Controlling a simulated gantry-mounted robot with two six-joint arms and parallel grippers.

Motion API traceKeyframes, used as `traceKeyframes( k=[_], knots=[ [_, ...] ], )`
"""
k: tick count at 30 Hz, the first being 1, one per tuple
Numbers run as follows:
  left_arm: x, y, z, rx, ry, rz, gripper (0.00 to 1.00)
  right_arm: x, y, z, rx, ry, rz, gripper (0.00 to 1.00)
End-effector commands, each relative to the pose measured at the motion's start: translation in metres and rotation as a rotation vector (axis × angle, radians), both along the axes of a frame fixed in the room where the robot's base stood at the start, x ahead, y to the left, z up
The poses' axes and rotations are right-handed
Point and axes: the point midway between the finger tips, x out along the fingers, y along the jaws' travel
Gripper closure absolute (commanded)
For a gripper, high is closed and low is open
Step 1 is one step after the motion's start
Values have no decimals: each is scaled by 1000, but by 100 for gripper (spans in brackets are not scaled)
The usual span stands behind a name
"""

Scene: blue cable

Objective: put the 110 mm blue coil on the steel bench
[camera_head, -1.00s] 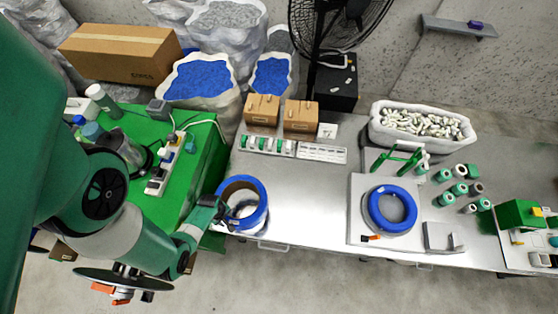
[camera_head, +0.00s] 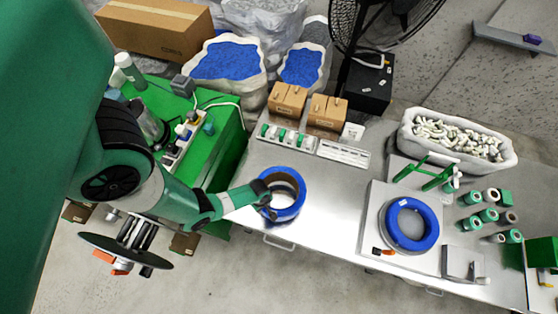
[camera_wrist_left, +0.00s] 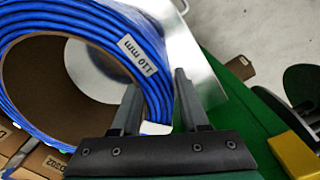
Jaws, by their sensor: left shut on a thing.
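The blue coil (camera_head: 297,209), with a brown inner core, is at the left end of the steel bench (camera_head: 325,205). In the left wrist view the coil (camera_wrist_left: 88,33) bears a "110 mm" label. My left gripper (camera_head: 268,201) is shut on the coil's left side in the head view. The left wrist view shows the coil's wall between the gripper's two fingers (camera_wrist_left: 158,92). I cannot tell whether the coil touches the bench top. My right gripper is not in view.
A second blue coil (camera_head: 390,224) lies on a white board (camera_head: 372,205) to the right. Cartons (camera_head: 326,112), a switch row (camera_head: 287,137) and a white slotted strip (camera_head: 343,153) line the back. Bare steel lies between the held coil and the board. A green table (camera_head: 222,150) adjoins at left.

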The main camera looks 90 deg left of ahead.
Motion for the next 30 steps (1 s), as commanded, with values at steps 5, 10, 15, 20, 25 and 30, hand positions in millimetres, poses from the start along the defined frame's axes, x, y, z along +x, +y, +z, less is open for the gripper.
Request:
traceKeyframes(
  k=[5, 10, 15, 20, 25, 30],
  knots=[
    [20, -1, -27, 2, -2, -1, 100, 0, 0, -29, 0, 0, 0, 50],
    [23, -1, -26, 2, -2, 1, 100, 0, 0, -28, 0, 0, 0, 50],
    [32, -2, -44, 2, -3, -2, 100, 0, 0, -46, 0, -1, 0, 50],
    [30, -2, -67, 2, -2, 1, 100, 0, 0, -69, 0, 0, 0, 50],
    [30, -2, -66, 2, -2, 1, 100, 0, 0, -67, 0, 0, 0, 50],
    [30, -2, -66, 2, -2, 1, 100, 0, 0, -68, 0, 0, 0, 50]
  ],
)
